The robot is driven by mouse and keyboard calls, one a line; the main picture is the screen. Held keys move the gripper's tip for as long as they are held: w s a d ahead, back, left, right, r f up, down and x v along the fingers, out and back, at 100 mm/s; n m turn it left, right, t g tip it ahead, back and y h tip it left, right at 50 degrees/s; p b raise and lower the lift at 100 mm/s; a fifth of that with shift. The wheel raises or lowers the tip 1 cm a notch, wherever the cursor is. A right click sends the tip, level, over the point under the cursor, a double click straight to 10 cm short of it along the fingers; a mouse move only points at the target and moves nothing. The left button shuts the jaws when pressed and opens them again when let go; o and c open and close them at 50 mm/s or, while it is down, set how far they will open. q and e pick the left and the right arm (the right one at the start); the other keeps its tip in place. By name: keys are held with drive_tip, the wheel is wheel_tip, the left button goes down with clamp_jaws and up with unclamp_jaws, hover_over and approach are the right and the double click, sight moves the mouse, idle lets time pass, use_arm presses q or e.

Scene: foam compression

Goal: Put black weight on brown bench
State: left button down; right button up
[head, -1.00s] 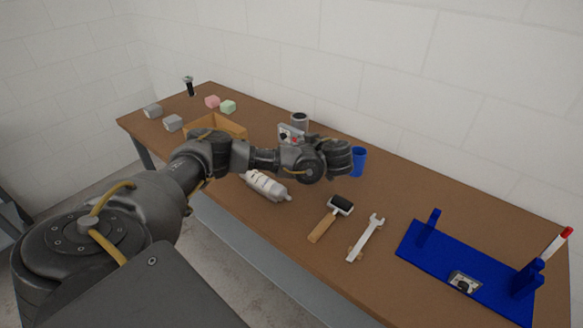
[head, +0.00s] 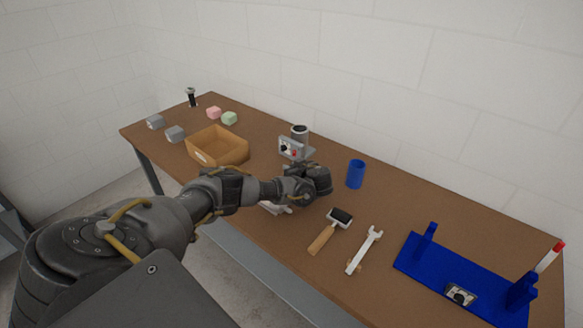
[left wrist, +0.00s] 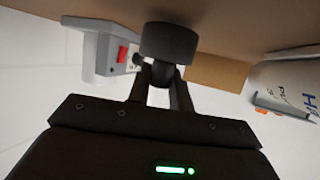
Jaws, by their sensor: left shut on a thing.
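My left gripper (head: 318,180) is over the middle of the brown bench (head: 420,205) in the head view, in front of a small grey device. In the left wrist view my left gripper (left wrist: 160,84) is shut on the black weight (left wrist: 168,42), a short dark disc with a narrower neck between the fingers. The weight is close to the bench surface (left wrist: 228,28); I cannot tell whether it touches. In the head view the gripper hides the weight. My right gripper is not in view.
The grey device with a red button (head: 292,149), a metal cylinder (head: 300,131) and a blue cup (head: 356,174) stand behind the gripper. A cardboard box (head: 218,146) is left. A roller (head: 330,231), wrench (head: 364,250) and blue stand (head: 450,278) are right. A white bottle is mostly hidden.

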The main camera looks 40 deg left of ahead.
use_arm(q)
drive_tip(key=shift+f, duration=0.35)
drive_tip(key=c, duration=1.3)
unclamp_jaws()
drive_tip(key=shift+f, duration=0.1)
drive_tip(key=shift+o, duration=0.2)
drive_tip(key=shift+d, duration=0.1)
drive_tip(key=b+v, duration=0.1)
drive_tip(key=v, duration=1.1)
drive_tip(key=shift+b, duration=0.3)
